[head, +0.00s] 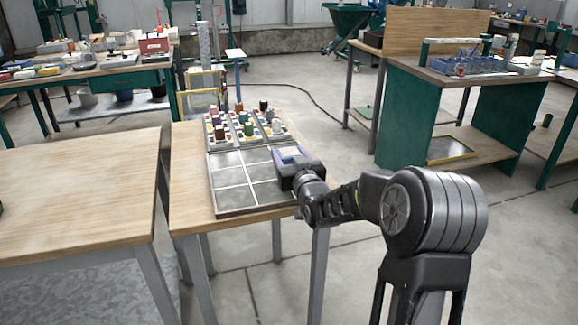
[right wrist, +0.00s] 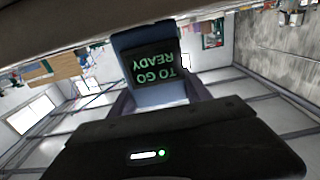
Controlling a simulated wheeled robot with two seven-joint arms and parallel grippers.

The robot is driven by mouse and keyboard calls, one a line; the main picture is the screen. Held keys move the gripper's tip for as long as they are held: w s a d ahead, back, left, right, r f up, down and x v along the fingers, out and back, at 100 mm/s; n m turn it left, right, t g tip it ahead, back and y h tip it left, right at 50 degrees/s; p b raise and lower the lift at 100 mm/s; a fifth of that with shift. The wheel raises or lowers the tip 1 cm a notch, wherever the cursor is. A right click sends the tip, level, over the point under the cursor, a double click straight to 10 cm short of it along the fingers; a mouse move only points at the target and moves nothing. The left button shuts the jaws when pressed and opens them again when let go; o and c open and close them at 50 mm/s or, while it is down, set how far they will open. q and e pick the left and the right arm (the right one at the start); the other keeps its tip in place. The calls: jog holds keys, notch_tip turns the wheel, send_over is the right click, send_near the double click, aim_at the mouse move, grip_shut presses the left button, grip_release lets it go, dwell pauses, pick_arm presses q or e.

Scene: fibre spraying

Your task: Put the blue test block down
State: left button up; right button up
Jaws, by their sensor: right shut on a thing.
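The blue test block (right wrist: 162,96) shows in the right wrist view, with a dark screen that reads READY TO GO in green letters, upside down in the picture. My right gripper (head: 289,160) is shut on it. In the head view a small pale blue part of the block (head: 288,152) shows at the gripper's tip, over the right side of the grey tiled panel (head: 233,198). Whether the block touches the panel cannot be told, as the gripper hides its lower part. My left gripper is not in view.
Racks with several coloured spools (head: 243,122) stand at the back of the wooden table (head: 187,190). The panel's left and front tiles are bare. Another wooden table (head: 80,195) stands to the left, and a green workbench (head: 405,110) at the right.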

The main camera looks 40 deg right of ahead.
grip_shut()
jog(key=shift+r, duration=0.1)
notch_tip(320, 180, up, 10)
dwell(0.6)
dwell(0.8)
